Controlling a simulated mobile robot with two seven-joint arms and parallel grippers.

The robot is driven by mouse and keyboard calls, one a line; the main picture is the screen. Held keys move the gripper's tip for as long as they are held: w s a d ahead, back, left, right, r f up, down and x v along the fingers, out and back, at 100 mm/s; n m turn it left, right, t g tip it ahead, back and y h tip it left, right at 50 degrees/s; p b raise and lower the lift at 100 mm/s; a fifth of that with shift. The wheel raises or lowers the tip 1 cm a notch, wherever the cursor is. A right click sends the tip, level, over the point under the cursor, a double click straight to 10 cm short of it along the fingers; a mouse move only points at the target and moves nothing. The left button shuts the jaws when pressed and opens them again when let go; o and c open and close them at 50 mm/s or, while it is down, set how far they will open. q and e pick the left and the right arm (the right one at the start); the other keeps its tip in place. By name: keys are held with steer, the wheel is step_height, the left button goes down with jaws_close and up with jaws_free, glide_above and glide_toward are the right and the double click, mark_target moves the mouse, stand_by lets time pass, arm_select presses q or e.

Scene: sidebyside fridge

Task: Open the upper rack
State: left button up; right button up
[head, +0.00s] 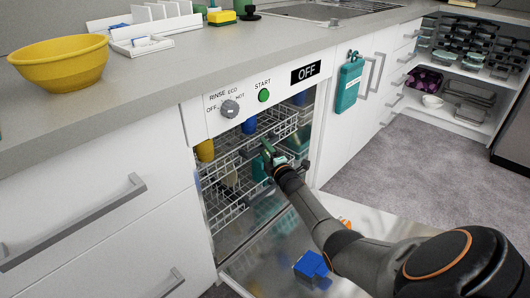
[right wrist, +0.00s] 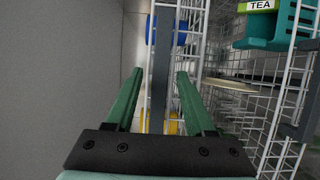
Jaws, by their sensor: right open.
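The upper rack (head: 275,125) is a white wire rack inside the dishwasher, whose door (head: 270,262) is folded down. A yellow cup (head: 205,150) and a blue cup (head: 249,125) stand in it. My right gripper (head: 266,147) is at the front of the rack. In the right wrist view its two green fingers (right wrist: 157,88) are open. A dark grey bar (right wrist: 160,70) along the rack's wires shows between them, with a gap to each finger. I cannot tell how deep the bar sits between the fingers. My left gripper is not in view.
A lower rack (head: 225,210) holds dishes below. A blue object (head: 311,264) lies on or over the lowered door. A teal board (head: 349,83) hangs on the cabinet to the right. The counter above carries a yellow bowl (head: 62,70). Carpeted floor (head: 390,160) is free at right.

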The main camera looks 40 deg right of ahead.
jaws_close()
stand_by(0.4)
stand_by(1.0)
